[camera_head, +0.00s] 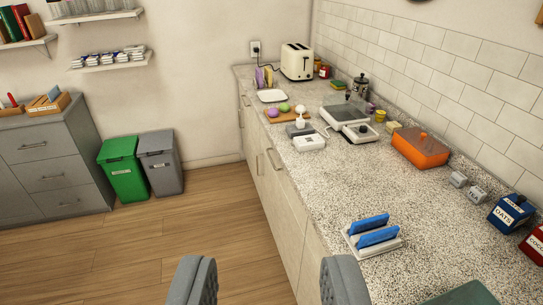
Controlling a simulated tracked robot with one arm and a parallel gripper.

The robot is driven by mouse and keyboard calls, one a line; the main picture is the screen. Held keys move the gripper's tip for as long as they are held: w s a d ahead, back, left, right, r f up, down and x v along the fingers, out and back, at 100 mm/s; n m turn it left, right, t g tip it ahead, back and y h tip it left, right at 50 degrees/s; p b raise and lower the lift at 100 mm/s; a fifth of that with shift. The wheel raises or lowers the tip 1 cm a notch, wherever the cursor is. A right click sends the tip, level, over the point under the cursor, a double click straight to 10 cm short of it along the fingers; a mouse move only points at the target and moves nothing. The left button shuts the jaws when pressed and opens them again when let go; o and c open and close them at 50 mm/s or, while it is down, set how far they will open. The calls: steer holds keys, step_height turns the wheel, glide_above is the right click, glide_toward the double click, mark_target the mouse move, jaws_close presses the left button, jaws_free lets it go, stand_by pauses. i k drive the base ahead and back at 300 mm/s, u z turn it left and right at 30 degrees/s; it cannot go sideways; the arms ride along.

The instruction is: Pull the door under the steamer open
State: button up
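My gripper (268,278) is in front at the bottom of the view. Its two grey fingers are wide apart with nothing between them, over the wood floor and the counter's front. I cannot pick out a steamer for certain. Pale cabinet fronts (262,185) with bar handles run under the speckled counter, right of centre. A long handle (274,159) shows on a front near the middle, and a shorter handle (257,166) is beside it. The visible fronts look closed. The near fronts are partly hidden by my right finger.
The counter (390,190) carries a toaster (298,61), a white scale-like device (348,115), an orange box (420,148) and a blue-slatted rack (372,236). Green (122,170) and grey (160,163) bins stand by the back wall, beside grey drawers (48,165). The wood floor between is clear.

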mark_target(290, 239)
steer(key=i, duration=1.3)
steer(key=u, duration=0.4)
steer(key=i, duration=1.3)
steer(key=u, duration=0.5)
steer(key=i, duration=0.6)
steer(key=u, duration=0.2)
